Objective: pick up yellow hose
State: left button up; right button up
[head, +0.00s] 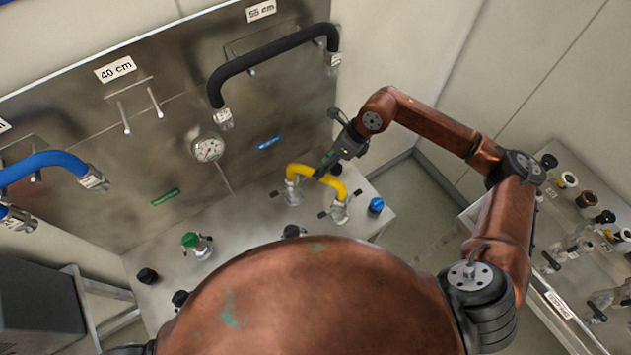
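The yellow hose (330,178) is a short arched piece with metal couplings at both ends. It sits on the steel bench top, near its right end, with its couplings at two fittings there. My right gripper (323,171) comes in from the upper right. Its fingertips are at the middle of the hose's arch and overlap it in the picture. I cannot tell whether the fingers are shut on the hose or only beside it. My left gripper is not in view.
A steel back panel (160,190) carries a black hose (270,50), a blue hose (45,160) and a gauge (208,149). A green-capped fitting (191,240) and a blue-capped fitting (376,205) stand on the bench. A cart (575,290) with several fittings is at right.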

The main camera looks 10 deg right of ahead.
jog(key=shift+w+d+f, duration=0.1)
jog(key=shift+d+f, duration=0.2)
jog(key=shift+d, duration=0.05)
jog(key=shift+p+x, duration=0.4)
jog(key=shift+x, duration=0.5)
jog(key=p+x, duration=0.2)
jog(key=x, duration=0.3)
jog(key=shift+w+d+f, duration=0.1)
jog(key=shift+w+d, duration=0.05)
jog(key=shift+d, duration=0.05)
jog(key=shift+a+f, duration=0.1)
jog(key=shift+f, duration=0.2)
jog(key=shift+c, duration=0.4)
jog(key=shift+r, duration=0.1)
grip_shut()
